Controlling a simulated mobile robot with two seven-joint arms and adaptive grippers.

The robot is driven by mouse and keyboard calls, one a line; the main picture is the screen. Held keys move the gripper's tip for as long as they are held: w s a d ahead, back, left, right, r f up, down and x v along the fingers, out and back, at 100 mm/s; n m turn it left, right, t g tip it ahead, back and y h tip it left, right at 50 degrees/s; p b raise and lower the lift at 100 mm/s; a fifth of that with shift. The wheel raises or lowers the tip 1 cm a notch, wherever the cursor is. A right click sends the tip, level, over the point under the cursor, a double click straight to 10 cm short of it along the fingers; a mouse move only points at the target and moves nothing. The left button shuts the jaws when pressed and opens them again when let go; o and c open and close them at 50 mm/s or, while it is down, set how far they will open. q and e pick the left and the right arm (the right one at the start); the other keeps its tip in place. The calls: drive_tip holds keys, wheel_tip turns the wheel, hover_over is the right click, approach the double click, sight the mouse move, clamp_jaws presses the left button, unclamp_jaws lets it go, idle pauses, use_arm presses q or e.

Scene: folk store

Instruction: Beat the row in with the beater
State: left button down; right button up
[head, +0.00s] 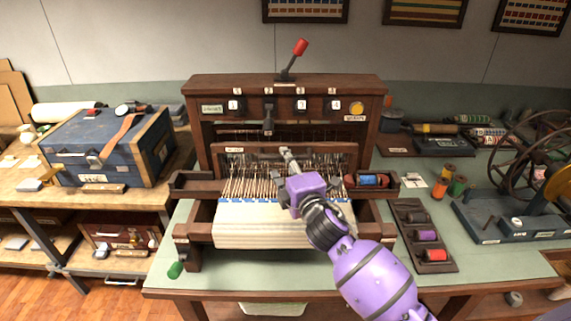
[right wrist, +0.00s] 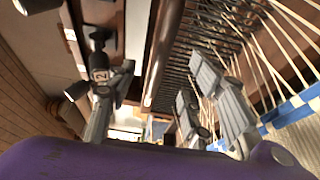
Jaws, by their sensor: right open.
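The table loom (head: 285,88) stands in the middle of the table, with a dark wooden upper frame. Its beater (head: 235,150) is the upright wooden frame in front of the heddles, with the warp threads (head: 245,183) running through it. A cream cloth (head: 260,232) with a blue and white checked edge lies at the front of the loom. My right gripper (head: 286,153) is open at the middle of the beater's top bar. In the right wrist view its fingers (right wrist: 160,72) stand either side of a dark wooden bar (right wrist: 165,45); contact is unclear. My left gripper is not in view.
Side trays flank the loom; the right one holds blue and red bobbins (head: 369,180). A bobbin rack (head: 425,240) and a wheeled winder (head: 505,215) stand at right. A blue chest (head: 100,145) sits on the left bench. A red-knobbed lever (head: 299,50) tops the loom.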

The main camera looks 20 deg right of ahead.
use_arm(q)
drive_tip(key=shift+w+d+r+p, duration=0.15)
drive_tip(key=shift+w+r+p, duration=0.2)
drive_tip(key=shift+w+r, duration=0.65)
use_arm(e)
drive_tip(key=s, duration=0.7)
drive_tip(key=shift+s+d, duration=0.25)
drive_tip(key=shift+s, duration=0.05)
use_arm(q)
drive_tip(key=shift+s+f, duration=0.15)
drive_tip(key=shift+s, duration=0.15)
use_arm(e)
drive_tip(key=shift+r, duration=0.1)
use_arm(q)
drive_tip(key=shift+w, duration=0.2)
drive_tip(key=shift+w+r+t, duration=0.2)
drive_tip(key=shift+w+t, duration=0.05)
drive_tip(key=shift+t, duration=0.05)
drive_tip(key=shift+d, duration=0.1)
